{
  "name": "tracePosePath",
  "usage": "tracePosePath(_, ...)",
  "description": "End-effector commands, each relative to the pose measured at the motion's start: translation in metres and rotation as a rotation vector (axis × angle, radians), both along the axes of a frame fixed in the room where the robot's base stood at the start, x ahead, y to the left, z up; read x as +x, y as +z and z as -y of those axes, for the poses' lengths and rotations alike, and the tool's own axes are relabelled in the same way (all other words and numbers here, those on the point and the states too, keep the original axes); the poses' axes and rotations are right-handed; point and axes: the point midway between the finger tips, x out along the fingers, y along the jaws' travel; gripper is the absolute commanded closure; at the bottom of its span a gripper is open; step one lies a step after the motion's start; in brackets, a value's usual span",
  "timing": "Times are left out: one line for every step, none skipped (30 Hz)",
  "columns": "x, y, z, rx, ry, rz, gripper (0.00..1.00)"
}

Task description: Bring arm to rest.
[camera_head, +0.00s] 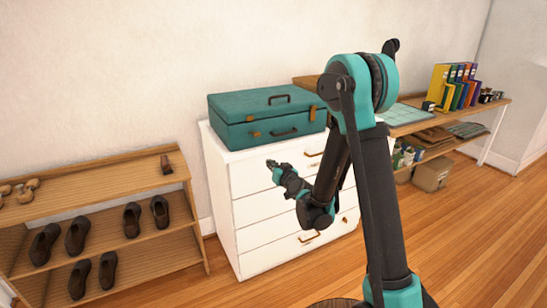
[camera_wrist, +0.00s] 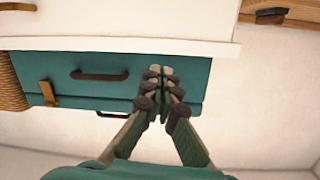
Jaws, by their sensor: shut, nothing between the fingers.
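My gripper (camera_head: 273,165) is at the end of my folded arm, in front of the white dresser (camera_head: 265,208) in the head view. Its fingers point up and to the left, toward the upper drawers. In the wrist view my gripper (camera_wrist: 160,72) has its fingertips together with nothing between them. The teal suitcase (camera_head: 264,115) sits closed on top of the dresser. It also shows in the wrist view (camera_wrist: 60,72), behind the fingers. My arm's upper links hide part of the dresser's right side.
A wooden shoe rack (camera_head: 95,195) with several dark shoes stands at the left. A wooden shelf unit (camera_head: 470,135) with colored binders (camera_head: 452,85) and a cardboard box (camera_head: 431,174) stands at the right. The wooden floor (camera_head: 480,230) is clear at the right front.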

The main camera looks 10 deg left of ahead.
Motion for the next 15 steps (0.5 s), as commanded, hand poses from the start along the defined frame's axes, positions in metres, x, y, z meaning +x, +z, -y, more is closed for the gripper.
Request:
tracePosePath(-0.001,0.000,0.002,-0.002,0.001,-0.003,1.00)
tracePosePath(-0.002,0.000,0.003,-0.005,0.001,-0.007,1.00)
tracePosePath(-0.004,0.001,0.007,-0.012,0.003,-0.016,1.00)
tracePosePath(-0.006,0.002,0.010,-0.019,0.006,-0.026,1.00)
tracePosePath(-0.009,0.004,0.014,-0.028,0.008,-0.038,1.00)
tracePosePath(-0.014,0.005,0.021,-0.040,0.012,-0.058,1.00)
tracePosePath(-0.018,0.006,0.027,-0.052,0.014,-0.075,1.00)
tracePosePath(-0.023,0.007,0.033,-0.065,0.017,-0.095,1.00)
tracePosePath(-0.031,0.008,0.042,-0.084,0.019,-0.124,1.00)
tracePosePath(-0.037,0.008,0.050,-0.096,0.019,-0.147,1.00)
tracePosePath(-0.043,0.007,0.057,-0.110,0.020,-0.171,1.00)
tracePosePath(-0.052,0.006,0.067,-0.128,0.018,-0.204,1.00)
tracePosePath(-0.059,0.005,0.074,-0.142,0.016,-0.229,1.00)
tracePosePath(-0.066,0.004,0.082,-0.154,0.013,-0.254,1.00)
tracePosePath(-0.077,0.002,0.093,-0.172,0.008,-0.290,1.00)
